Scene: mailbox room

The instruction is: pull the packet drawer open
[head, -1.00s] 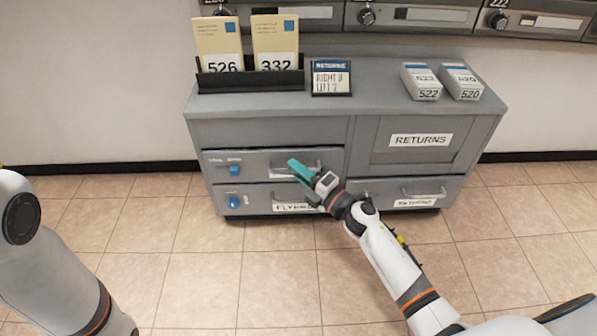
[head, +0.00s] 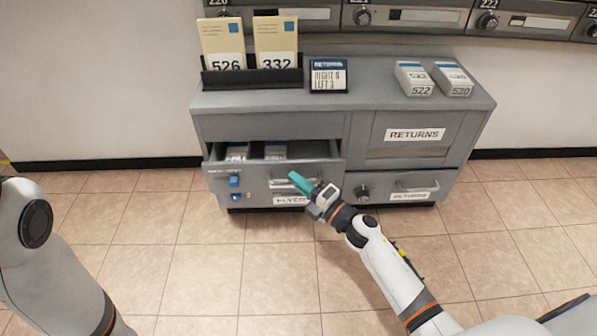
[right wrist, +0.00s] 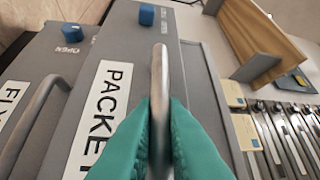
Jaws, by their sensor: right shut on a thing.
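The packet drawer (head: 258,178) is the upper left drawer of the grey cabinet. It stands partly pulled out, and packets (head: 275,152) show inside it. My right gripper (head: 296,181) has teal fingers and is shut on the drawer's bar handle. In the right wrist view the handle (right wrist: 160,75) runs between the two teal fingers, beside the label reading "PACKE" (right wrist: 103,115); the rest of the label is hidden. Of my left arm, only white links show at the left of the head view; its gripper is out of view.
The flyer drawer (head: 236,198) sits just below, largely covered by the opened drawer. A returns drawer (head: 375,190) is to the right. Envelopes in a black rack (head: 252,77), a sign (head: 328,76) and two small boxes (head: 414,79) stand on top. The tiled floor in front is clear.

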